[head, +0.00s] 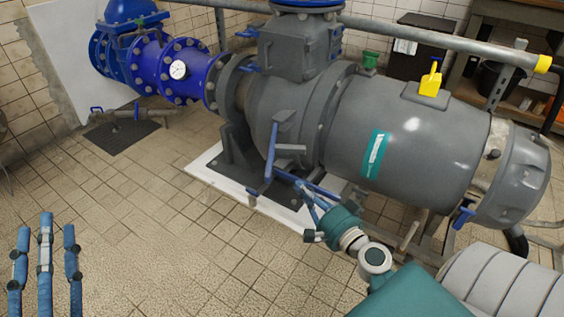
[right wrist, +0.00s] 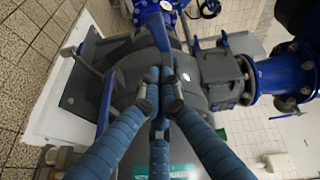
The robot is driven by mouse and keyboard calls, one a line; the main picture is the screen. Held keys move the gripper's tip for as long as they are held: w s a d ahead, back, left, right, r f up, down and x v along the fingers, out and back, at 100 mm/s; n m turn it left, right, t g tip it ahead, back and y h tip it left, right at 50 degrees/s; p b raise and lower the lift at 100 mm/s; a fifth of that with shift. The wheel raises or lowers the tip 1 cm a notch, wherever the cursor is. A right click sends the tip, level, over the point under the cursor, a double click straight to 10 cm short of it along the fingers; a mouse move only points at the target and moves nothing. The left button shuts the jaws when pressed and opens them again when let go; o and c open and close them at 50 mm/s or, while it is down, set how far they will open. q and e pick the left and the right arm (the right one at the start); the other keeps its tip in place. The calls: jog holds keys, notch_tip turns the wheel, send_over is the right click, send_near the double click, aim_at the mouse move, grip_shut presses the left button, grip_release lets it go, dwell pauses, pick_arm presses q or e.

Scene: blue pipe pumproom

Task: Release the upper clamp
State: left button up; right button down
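A long blue clamp lever (head: 271,150) stands in front of the grey vessel (head: 405,130), with a short grey bar beside it. In the right wrist view two blue bars show: one beyond the fingertips (right wrist: 158,30), one to their left (right wrist: 106,100). I cannot tell which is the upper clamp. My right gripper (head: 300,186) is low in front of the vessel; its blue fingers overlap blue bars there. In the wrist view its fingertips (right wrist: 160,82) appear close together over the vessel; contact is unclear. My left gripper (head: 45,232) is open and empty at lower left, far from the vessel.
A blue flanged pipe (head: 165,68) with a white gauge (head: 178,70) joins the vessel at the left. A grey rail (head: 430,38) crosses behind, with a yellow end. A yellow handle (head: 431,80) stands on top. The tiled floor (head: 130,220) is clear at left.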

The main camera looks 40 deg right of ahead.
jog(key=s+d+m+y, duration=0.2)
jog(key=s, duration=0.1)
send_near(272, 164)
jog(key=w+d, duration=0.3)
jog(key=w, duration=0.1)
jog(key=shift+t, duration=0.3)
jog(key=w+a, duration=0.1)
jog(key=w+a+f+p, duration=0.1)
jog(key=w+a, duration=0.1)
jog(key=shift+w+f, duration=0.1)
jog(key=shift+w, duration=0.15)
pick_arm(q)
notch_tip(272, 164, down, 7)
jog(key=w+g+y, duration=0.1)
jog(key=g, duration=0.2)
jog(key=shift+a+y, duration=0.3)
jog(key=shift+a, duration=0.05)
jog(key=shift+f, duration=0.1)
jog(key=shift+r, duration=0.2)
pick_arm(e)
jog(key=shift+w+a+m+h, duration=0.3)
jog(key=shift+w+a+h, duration=0.2)
jog(key=shift+w+a, duration=0.35)
jog(key=shift+w+a+m+h, duration=0.3)
jog(key=shift+w+a+h, duration=0.3)
jog(key=shift+a, duration=0.4)
